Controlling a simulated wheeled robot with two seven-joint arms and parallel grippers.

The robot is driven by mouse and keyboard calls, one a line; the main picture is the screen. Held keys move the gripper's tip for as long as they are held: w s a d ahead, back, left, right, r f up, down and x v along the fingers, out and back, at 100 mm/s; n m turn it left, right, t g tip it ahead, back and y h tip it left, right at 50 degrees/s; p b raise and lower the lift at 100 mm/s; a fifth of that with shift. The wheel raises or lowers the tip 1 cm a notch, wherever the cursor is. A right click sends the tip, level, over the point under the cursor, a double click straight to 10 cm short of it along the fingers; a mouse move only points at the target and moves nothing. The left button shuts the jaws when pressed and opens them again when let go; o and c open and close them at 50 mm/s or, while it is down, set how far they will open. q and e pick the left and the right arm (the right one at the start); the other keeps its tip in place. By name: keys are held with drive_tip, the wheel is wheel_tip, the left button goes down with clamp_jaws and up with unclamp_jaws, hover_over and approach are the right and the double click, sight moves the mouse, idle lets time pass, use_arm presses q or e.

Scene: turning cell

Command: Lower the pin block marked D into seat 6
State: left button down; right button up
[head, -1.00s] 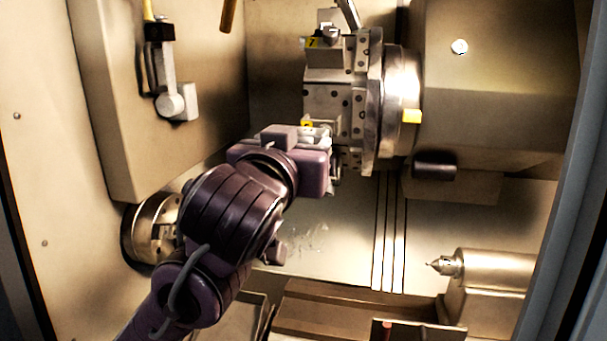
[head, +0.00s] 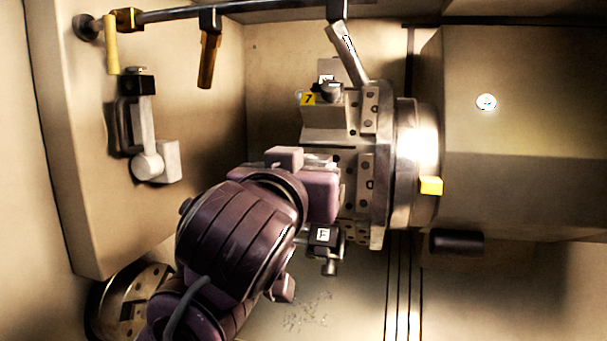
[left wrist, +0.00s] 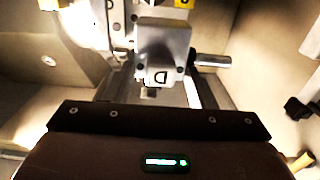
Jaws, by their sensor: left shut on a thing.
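The pin block marked D (left wrist: 161,48) is a pale grey block with its letter plate facing the left wrist camera. My left gripper (head: 328,172) is shut on it, close against the front of the turret (head: 376,215). In the head view the gripper and wrist hide block D. The fingertips are hard to make out in the left wrist view. Seat 6 cannot be made out in the head view; a yellow plate (left wrist: 184,3) is cut off at the top of the wrist view. Whether the block touches its seat cannot be told. My right gripper is in neither view.
A block marked F (head: 323,236) sits on the turret just below my gripper. Another block (head: 327,85) sits above, by the yellow plate 7 (head: 308,99). A chuck (head: 128,306) is at lower left, and a jointed probe arm (head: 147,138) hangs at left.

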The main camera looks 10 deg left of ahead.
sight(308, 159)
use_arm(q)
drive_tip(key=shift+w+r+p, duration=0.15)
drive_tip(key=shift+w+p, duration=0.2)
drive_tip(key=shift+w, duration=1.2)
drive_tip(key=shift+w+p, duration=0.55)
drive_tip(key=shift+w, duration=1.4)
drive_tip(key=shift+w+f, duration=0.15)
drive_tip(key=shift+f, duration=0.05)
drive_tip(key=shift+w+f+b, duration=0.1)
drive_tip(key=shift+f+b, duration=0.75)
drive_tip(key=shift+b, duration=0.1)
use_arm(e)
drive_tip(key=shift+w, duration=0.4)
use_arm(q)
drive_tip(key=shift+f+b, duration=0.45)
drive_tip(key=shift+b, duration=0.1)
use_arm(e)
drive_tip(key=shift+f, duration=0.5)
